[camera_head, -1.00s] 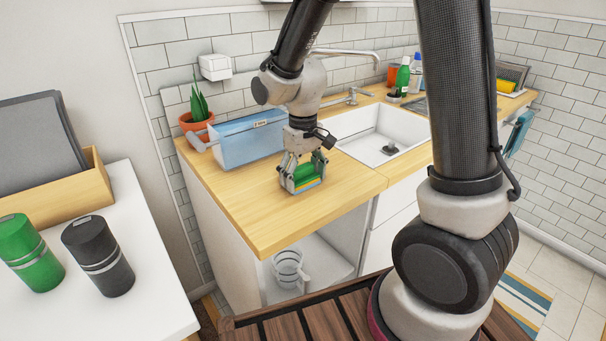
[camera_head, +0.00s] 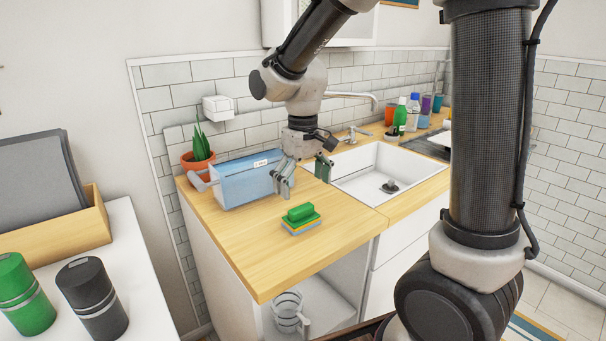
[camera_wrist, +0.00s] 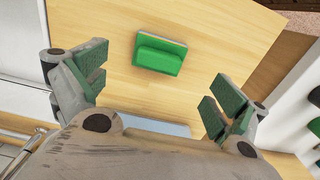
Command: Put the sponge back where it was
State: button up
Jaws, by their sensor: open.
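The sponge (camera_head: 301,219) lies flat on the wooden counter, in front of the blue box and left of the sink. Its green top has a raised green grip, with blue and yellow layers below.
The white sink (camera_head: 376,172) is to the right. The wooden counter (camera_head: 255,245) is clear in front. A glass jug (camera_head: 288,312) stands on the shelf below.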

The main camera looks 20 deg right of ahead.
aim_at(303, 208)
jog(key=s+d+r+m+t, duration=0.2)
jog(key=s+d+r, duration=0.5)
jog(key=d+r, duration=0.15)
jog(key=s+d+t, duration=0.1)
jog(key=s+d, duration=0.2)
jog(key=s, duration=0.2)
jog(key=s+d+r+m+t, duration=0.1)
jog(key=s+d, duration=0.2)
jog(key=s, duration=0.3)
jog(key=shift+s+r+m, duration=0.15)
jog(key=shift+s+m, duration=0.05)
jog(key=shift+m, duration=0.1)
jog(key=shift+d, duration=0.15)
